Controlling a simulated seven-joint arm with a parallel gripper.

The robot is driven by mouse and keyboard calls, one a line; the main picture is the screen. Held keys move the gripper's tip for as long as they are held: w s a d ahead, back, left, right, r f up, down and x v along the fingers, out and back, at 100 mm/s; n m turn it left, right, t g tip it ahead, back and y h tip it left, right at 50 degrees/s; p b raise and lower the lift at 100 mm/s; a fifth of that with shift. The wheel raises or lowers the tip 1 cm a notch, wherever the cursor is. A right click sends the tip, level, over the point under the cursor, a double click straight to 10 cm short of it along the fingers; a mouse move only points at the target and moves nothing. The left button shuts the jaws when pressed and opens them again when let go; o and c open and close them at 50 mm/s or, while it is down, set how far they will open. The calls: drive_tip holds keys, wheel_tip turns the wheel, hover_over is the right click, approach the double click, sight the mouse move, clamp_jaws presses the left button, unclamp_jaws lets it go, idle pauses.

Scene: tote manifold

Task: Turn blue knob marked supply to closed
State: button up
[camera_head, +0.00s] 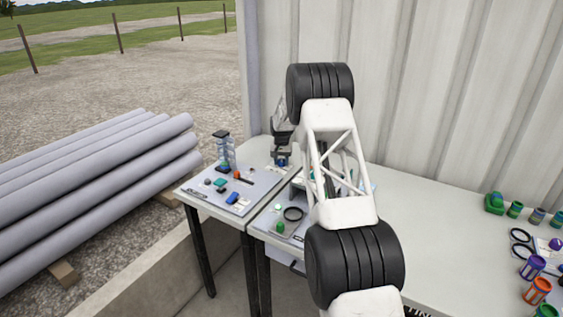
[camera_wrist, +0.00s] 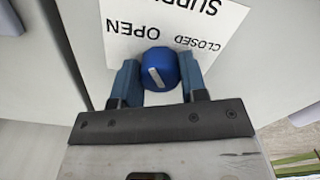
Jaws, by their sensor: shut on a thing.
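The blue knob (camera_wrist: 162,62) is in the middle of the wrist view, between the two blue fingers of my gripper (camera_wrist: 158,64), which is shut on it. A white mark on the knob's face slants from upper left to lower right. Behind it is a white label (camera_wrist: 118,42) reading SUPPLY, OPEN and CLOSED, upside down in this view. OPEN is above the knob to the left, CLOSED to the right. The mark's upper end leans toward the OPEN side. In the head view my arm hides much of the middle of the table, and the knob cannot be made out clearly.
A grey board (camera_head: 258,187) with small coloured parts lies on the table's left. A black ring (camera_head: 293,214) and green knob (camera_head: 280,228) are near the front. Coloured cylinders, including an orange one (camera_head: 537,290), stand at right. A corrugated wall (camera_head: 450,90) rises behind.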

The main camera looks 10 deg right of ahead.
sight(282, 160)
drive_tip(key=m, duration=0.7)
drive_tip(key=shift+r, duration=0.1)
drive_tip(key=m, duration=0.6)
drive_tip(key=shift+m, duration=0.3)
idle(0.4)
drive_tip(key=o, duration=0.9)
drive_tip(key=shift+r, duration=3.8)
